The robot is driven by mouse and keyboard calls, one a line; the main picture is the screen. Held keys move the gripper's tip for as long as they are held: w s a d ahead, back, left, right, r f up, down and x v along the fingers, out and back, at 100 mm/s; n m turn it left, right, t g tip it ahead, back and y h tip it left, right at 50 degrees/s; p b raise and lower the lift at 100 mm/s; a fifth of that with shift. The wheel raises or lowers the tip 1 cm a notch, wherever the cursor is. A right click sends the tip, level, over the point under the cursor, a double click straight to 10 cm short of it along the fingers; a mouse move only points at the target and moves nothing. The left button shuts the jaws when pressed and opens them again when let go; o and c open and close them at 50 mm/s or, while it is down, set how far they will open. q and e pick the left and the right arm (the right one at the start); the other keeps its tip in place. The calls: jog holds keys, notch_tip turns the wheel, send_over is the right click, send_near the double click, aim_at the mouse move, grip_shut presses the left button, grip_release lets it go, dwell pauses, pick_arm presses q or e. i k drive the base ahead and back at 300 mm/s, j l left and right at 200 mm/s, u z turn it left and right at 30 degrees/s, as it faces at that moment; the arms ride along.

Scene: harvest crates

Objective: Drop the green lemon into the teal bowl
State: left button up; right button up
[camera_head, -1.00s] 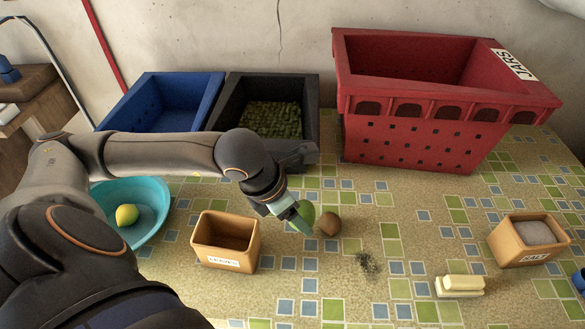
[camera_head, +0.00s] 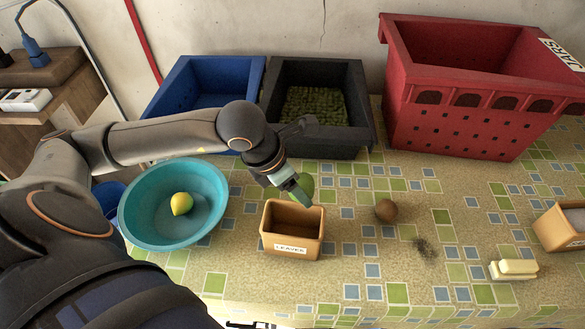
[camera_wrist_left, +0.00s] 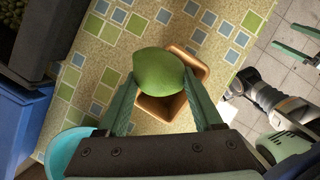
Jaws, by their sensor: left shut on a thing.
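My left gripper (camera_head: 300,188) is shut on the green lemon (camera_head: 308,183), which is partly hidden behind a finger in the head view. In the left wrist view the lemon (camera_wrist_left: 158,70) sits between the two fingers (camera_wrist_left: 160,95), above the small tan box. The teal bowl (camera_head: 140,228) stands to the left of the gripper in the head view, with a yellow lemon (camera_head: 181,204) inside it. Part of the bowl also shows at the lower left of the left wrist view (camera_wrist_left: 62,155).
The tan LEAVES box (camera_head: 291,247) stands between the bowl and a brown ball (camera_head: 386,210). Blue (camera_head: 170,103), dark (camera_head: 320,150) and red (camera_head: 455,130) crates line the back. A butter-like block (camera_head: 513,270) lies at front right.

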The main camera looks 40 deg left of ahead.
aim_at(167, 217)
jog(key=k+j, duration=0.15)
jog(key=j, duration=0.2)
jog(key=k+j+u, duration=0.1)
jog(key=j, duration=0.2)
jog(key=k+j, duration=0.1)
jog(key=j, duration=0.25)
jog(key=k+j+u, duration=0.1)
jog(key=j, duration=0.25)
